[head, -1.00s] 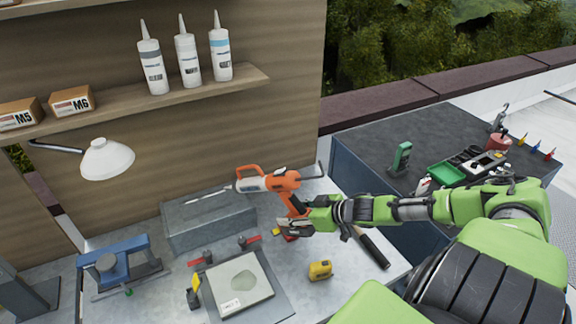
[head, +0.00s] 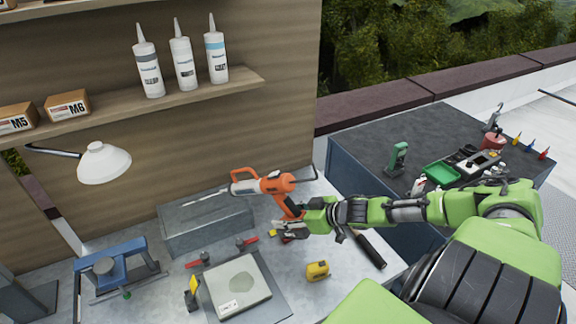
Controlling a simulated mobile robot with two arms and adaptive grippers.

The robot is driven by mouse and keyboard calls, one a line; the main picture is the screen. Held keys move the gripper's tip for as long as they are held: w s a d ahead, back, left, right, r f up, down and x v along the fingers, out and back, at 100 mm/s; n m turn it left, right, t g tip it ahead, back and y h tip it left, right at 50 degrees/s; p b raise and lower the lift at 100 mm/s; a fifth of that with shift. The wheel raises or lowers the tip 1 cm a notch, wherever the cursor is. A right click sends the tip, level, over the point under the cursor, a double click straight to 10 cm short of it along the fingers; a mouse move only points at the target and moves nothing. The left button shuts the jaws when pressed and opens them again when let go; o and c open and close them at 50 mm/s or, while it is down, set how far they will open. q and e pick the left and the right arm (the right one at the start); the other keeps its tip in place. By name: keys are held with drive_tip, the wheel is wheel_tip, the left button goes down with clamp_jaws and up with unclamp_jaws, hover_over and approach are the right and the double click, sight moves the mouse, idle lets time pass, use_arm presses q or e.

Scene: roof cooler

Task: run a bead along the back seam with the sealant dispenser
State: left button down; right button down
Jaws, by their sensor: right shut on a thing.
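The orange sealant dispenser (head: 275,187) is held by its handle in my right gripper (head: 290,227), which is shut on it. It lies roughly level, with its pale cartridge and thin nozzle (head: 206,197) pointing left over the grey metal box (head: 208,232) on the bench. The nozzle tip is above or near the back part of the box's top; whether it touches, I cannot tell. The back seam is too small to make out, and I see no clear bead. My left gripper is not in view.
Behind the box is a wooden wall with a shelf (head: 190,97) of sealant cartridges and small boxes. A white lamp (head: 104,163) hangs at left. A blue tool (head: 110,270), red-handled clamps (head: 246,243), a grey plate (head: 237,285) and a yellow tape measure (head: 317,270) crowd the bench.

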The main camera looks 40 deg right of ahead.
drive_tip(key=shift+w+f+b, duration=0.15)
drive_tip(key=shift+f+b, duration=0.1)
drive_tip(key=shift+b, duration=0.05)
idle(0.7)
drive_tip(key=shift+w+a+p, duration=0.2)
drive_tip(key=shift+a+p, duration=0.2)
drive_tip(key=shift+a, duration=0.3)
drive_tip(key=shift+w+a+p, duration=0.2)
drive_tip(key=shift+a+p, duration=0.15)
drive_tip(key=shift+a, duration=0.35)
idle(0.9)
drive_tip(key=shift+w+a, duration=0.25)
drive_tip(key=shift+a, duration=0.6)
drive_tip(key=shift+w+a, duration=0.2)
drive_tip(key=shift+a, duration=0.6)
drive_tip(key=shift+w+a, duration=0.25)
drive_tip(key=shift+a, duration=0.6)
idle(2.2)
